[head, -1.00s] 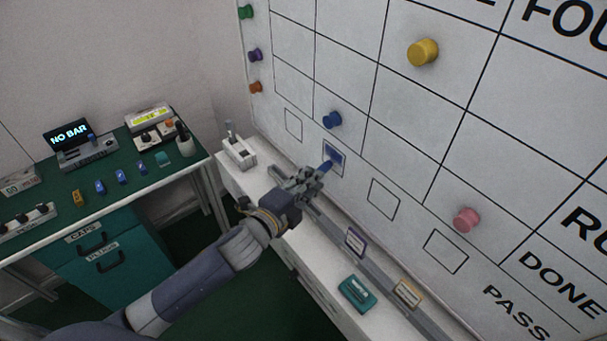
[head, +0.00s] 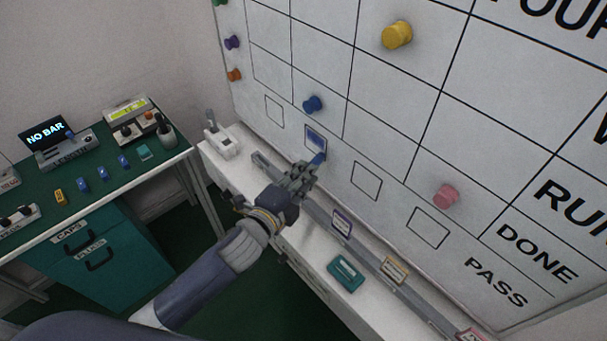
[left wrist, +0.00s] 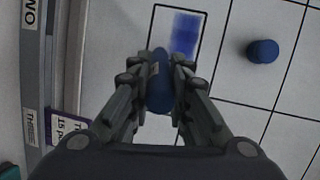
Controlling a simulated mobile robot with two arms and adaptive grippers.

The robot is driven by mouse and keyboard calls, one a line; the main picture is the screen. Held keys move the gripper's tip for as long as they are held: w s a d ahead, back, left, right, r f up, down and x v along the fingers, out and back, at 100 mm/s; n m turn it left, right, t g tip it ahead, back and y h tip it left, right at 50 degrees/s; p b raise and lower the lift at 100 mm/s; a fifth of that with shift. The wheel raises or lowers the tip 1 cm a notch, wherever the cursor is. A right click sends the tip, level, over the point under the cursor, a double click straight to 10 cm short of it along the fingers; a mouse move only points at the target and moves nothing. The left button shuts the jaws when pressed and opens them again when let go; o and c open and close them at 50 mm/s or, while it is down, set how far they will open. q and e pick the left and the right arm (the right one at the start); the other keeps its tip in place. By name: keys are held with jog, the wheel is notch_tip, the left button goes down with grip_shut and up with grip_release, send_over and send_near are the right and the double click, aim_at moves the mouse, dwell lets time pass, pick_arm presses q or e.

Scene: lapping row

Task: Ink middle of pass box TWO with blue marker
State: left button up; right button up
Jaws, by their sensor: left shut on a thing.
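The blue marker (head: 318,160) is in my left gripper (head: 306,172), whose fingers are shut around it. In the left wrist view the marker (left wrist: 159,88) sits between the fingertips (left wrist: 161,68). The second small box from the left on the whiteboard's bottom row (head: 316,142) holds a blue ink patch (left wrist: 184,33). In the left wrist view a label ending in "WO" (left wrist: 30,12) is in line with that box. The marker's front end is just below the box, near its lower edge; whether it touches the board I cannot tell. My right gripper is out of view.
A blue round magnet (head: 313,104) sits above the box, and a pink one (head: 446,195) is farther right. Below the board runs a ledge with a grey rail, a teal block (head: 345,273) and small cards (head: 342,223). A green-topped bench (head: 95,185) stands at left.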

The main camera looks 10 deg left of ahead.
pick_arm(q)
jog(key=w+a+p, duration=0.1)
jog(key=w+a, duration=0.3)
jog(key=a, duration=0.1)
jog(key=shift+a, duration=0.2)
dwell(0.5)
jog(key=shift+s+a+p, duration=0.35)
jog(key=shift+s+a, duration=0.55)
jog(key=shift+s, duration=0.25)
jog(key=shift+s+a+p, duration=0.3)
jog(key=shift+s+a, duration=0.6)
jog(key=shift+s, duration=0.25)
